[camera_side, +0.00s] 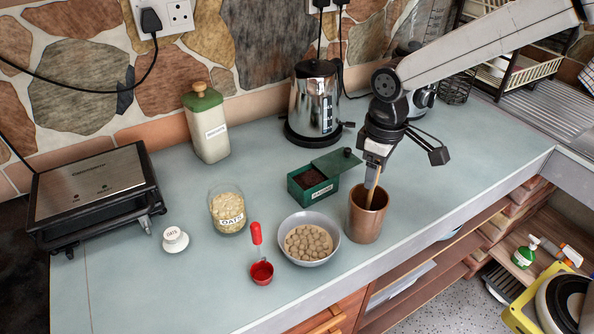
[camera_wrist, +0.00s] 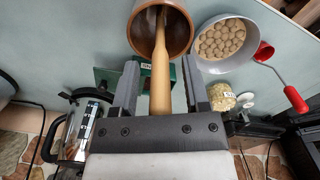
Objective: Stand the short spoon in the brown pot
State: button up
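The brown pot (camera_side: 366,222) stands upright on the counter near its front edge; it also shows at the top of the wrist view (camera_wrist: 184,36). The short wooden spoon (camera_side: 374,186) is upright with a slight tilt, its lower part inside the pot and hidden by the wall in the side view. In the wrist view the spoon (camera_wrist: 160,75) runs from the pot's mouth back between my fingers. My gripper (camera_side: 371,178) is just above the pot. Its fingers (camera_wrist: 159,75) are apart, one on each side of the spoon, with gaps visible between them and it.
Left of the pot are a grey bowl of round brown pieces (camera_side: 309,241), a red scoop (camera_side: 262,271) and an oats jar (camera_side: 227,210). A green box (camera_side: 312,182) and a steel kettle (camera_side: 314,100) stand behind. The counter right of the pot is clear.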

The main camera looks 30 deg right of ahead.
jog(key=shift+r, duration=0.1)
notch_tip(320, 180, up, 12)
jog(key=shift+r, duration=0.1)
dwell(0.8)
dwell(0.5)
jog(key=s+d+f+m+t, duration=0.1)
jog(key=s+d+f, duration=0.3)
jog(key=f, duration=0.4)
jog(key=s+d+f+m+t, duration=0.1)
jog(key=s+d+f+m, duration=0.3)
jog(key=d+f, duration=0.2)
notch_tip(320, 180, down, 3)
jog(key=shift+s+d+r+t, duration=0.2)
jog(key=shift+s+t, duration=0.1)
jog(key=shift+s, duration=0.1)
